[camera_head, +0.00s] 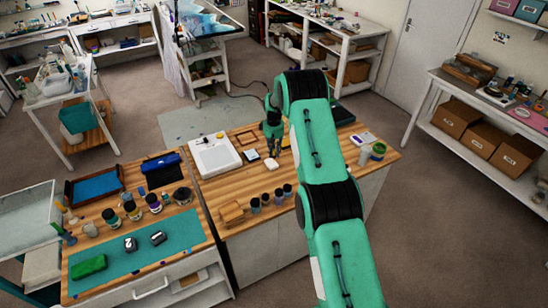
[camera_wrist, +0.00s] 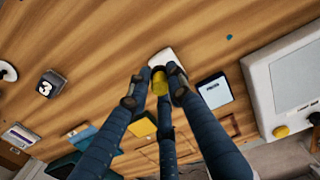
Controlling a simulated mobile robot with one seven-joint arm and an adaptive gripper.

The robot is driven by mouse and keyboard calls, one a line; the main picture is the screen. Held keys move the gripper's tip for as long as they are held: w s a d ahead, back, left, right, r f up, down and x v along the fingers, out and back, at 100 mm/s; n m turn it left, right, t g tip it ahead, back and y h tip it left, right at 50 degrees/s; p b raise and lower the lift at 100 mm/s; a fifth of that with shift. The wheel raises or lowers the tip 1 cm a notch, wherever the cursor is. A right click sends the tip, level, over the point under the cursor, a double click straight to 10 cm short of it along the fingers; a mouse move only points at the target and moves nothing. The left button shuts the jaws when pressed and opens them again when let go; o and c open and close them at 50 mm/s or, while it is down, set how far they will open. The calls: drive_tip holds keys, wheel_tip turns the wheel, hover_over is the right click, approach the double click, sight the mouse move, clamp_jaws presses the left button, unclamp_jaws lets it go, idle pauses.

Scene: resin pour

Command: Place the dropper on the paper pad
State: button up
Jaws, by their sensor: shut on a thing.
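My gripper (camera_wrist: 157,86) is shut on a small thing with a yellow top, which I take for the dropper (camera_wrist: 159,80). Its lower part is hidden. In the head view my gripper (camera_head: 273,150) is low over the wooden worktop. A small white pad-like square (camera_wrist: 163,56) lies just beyond the fingertips; it also shows in the head view (camera_head: 271,163). It looks like the paper pad, though I cannot be sure. I cannot tell whether the dropper touches it.
A large white device (camera_head: 215,155) stands left of my gripper. Several dark-capped jars (camera_head: 266,199) stand along the worktop's front edge. A dark block marked 3 (camera_wrist: 49,85) is left in the wrist view. Bare wood (camera_wrist: 100,45) lies between that block and the white square.

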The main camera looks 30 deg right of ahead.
sight(274, 155)
drive_tip(key=shift+f, duration=1.6)
drive_tip(key=shift+f, duration=0.15)
drive_tip(key=o, duration=0.8)
wheel_tip(274, 155, up, 12)
drive_tip(key=shift+w+r+b, duration=0.15)
drive_tip(key=shift+r+b, duration=0.05)
drive_tip(key=shift+b, duration=0.4)
